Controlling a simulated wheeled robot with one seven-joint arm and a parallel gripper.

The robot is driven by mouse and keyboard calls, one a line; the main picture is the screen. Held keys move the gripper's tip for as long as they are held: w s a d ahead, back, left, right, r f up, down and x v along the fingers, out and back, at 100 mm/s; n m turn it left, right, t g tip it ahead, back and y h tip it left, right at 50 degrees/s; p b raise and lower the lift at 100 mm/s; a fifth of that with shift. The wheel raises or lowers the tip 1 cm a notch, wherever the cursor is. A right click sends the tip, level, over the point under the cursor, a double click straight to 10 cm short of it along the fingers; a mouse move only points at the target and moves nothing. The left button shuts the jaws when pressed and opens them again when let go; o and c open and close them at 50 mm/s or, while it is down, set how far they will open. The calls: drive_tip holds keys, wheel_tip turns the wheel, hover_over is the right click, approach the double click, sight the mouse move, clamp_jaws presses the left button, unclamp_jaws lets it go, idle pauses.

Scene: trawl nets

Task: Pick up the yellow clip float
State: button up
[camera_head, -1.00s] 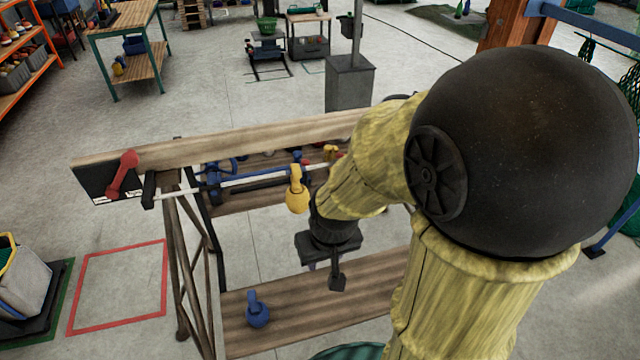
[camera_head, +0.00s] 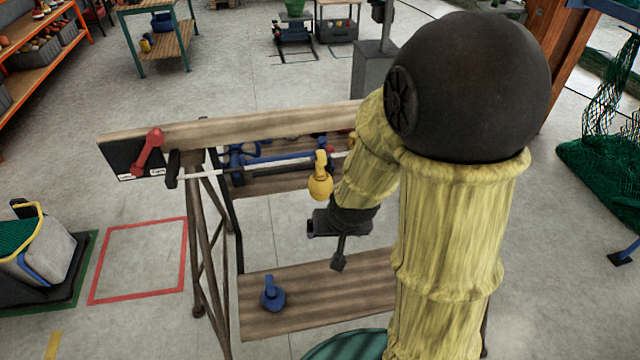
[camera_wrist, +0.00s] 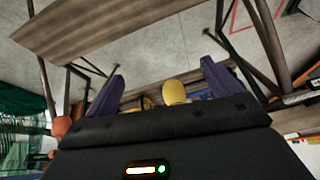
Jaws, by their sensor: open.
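The yellow clip float (camera_head: 320,186) hangs from the white rail (camera_head: 205,173) of the wooden rack in the head view. It has a round body and a narrower clip on top. My gripper (camera_head: 328,246) is below the float and slightly right of it, apart from it. My forearm is just right of the float. In the wrist view, my gripper (camera_wrist: 163,75) shows two dark fingers spread wide with nothing held. A yellow rounded shape, likely the float (camera_wrist: 173,92), shows between them, its lower part hidden behind my gripper's body.
A blue clip float (camera_head: 273,295) stands on the lower plank (camera_head: 320,285). A red float (camera_head: 148,152) is at the rack's left end panel. Blue items (camera_head: 237,160) lie behind the rail. The rack's top beam (camera_head: 250,127) runs behind the rail.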

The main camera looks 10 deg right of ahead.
drive_tip(key=w+a+f+t+h+b, duration=0.1)
drive_tip(key=w+f+t+h, duration=0.2)
drive_tip(key=w+f+t, duration=0.3)
drive_tip(key=shift+w+a+f+t+h+b, duration=0.15)
drive_tip(key=shift+w+f+t+h+b, duration=0.2)
drive_tip(key=shift+f+t, duration=2.5)
drive_tip(key=shift+w+r+t, duration=0.15)
drive_tip(key=shift+r+t, duration=0.45)
drive_tip(key=shift+t, duration=0.05)
